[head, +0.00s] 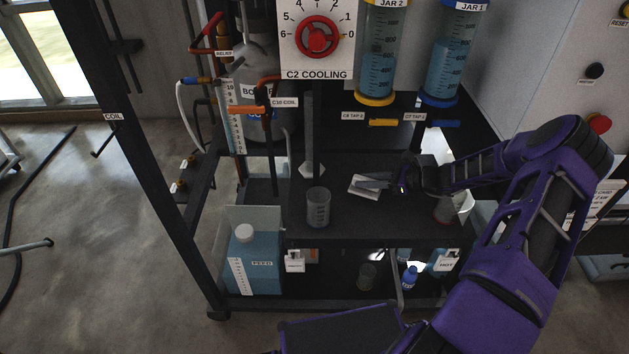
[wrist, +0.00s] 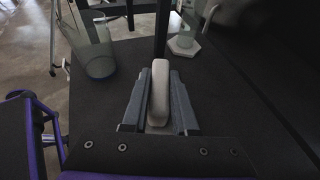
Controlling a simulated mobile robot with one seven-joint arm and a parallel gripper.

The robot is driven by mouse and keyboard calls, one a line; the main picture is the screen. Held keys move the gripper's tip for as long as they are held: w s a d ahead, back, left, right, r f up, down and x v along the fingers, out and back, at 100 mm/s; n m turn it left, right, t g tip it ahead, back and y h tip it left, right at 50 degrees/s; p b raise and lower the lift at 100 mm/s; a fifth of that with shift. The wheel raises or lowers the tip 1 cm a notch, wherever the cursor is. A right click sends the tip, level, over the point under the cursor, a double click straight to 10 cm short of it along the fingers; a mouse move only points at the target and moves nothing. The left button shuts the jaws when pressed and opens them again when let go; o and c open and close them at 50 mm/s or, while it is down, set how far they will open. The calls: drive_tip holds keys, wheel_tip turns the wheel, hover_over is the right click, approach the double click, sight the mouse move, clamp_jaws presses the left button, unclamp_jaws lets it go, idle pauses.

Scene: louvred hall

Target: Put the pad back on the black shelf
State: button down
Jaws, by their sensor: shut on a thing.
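The pad (head: 363,187) is a pale, flat piece with rounded edges. It also shows in the wrist view (wrist: 159,88), standing on edge between the two grey fingers. My gripper (head: 385,184) is shut on it, and its fingers hide part of the pad's sides. The black shelf (head: 345,222) is the dark flat surface beneath my gripper. The pad is over the middle of this shelf; I cannot tell whether it touches the surface.
A clear beaker (head: 318,208) stands on the shelf left of the pad. A pale hexagonal piece (head: 312,170) lies behind it, by a dark post. A reddish-based cup (head: 445,209) stands to the right, near my arm. Two blue-filled jars (head: 378,60) hang above.

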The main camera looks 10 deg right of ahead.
drive_tip(key=w+a, duration=0.2)
drive_tip(key=a, duration=0.2)
drive_tip(key=w+a, duration=0.3)
drive_tip(key=a, duration=0.1)
drive_tip(key=w+a+b, duration=0.1)
drive_tip(key=w+a, duration=0.2)
drive_tip(key=a, duration=0.1)
drive_tip(key=shift+w+a, duration=0.25)
drive_tip(key=shift+a, duration=0.15)
drive_tip(key=f, duration=0.1)
drive_tip(key=a+f, duration=0.1)
drive_tip(key=shift+w+f+b, duration=0.3)
drive_tip(key=shift+f+b, duration=0.05)
drive_tip(key=shift+f, duration=0.4)
drive_tip(key=shift+f, duration=0.1)
drive_tip(key=c, duration=0.7)
unclamp_jaws()
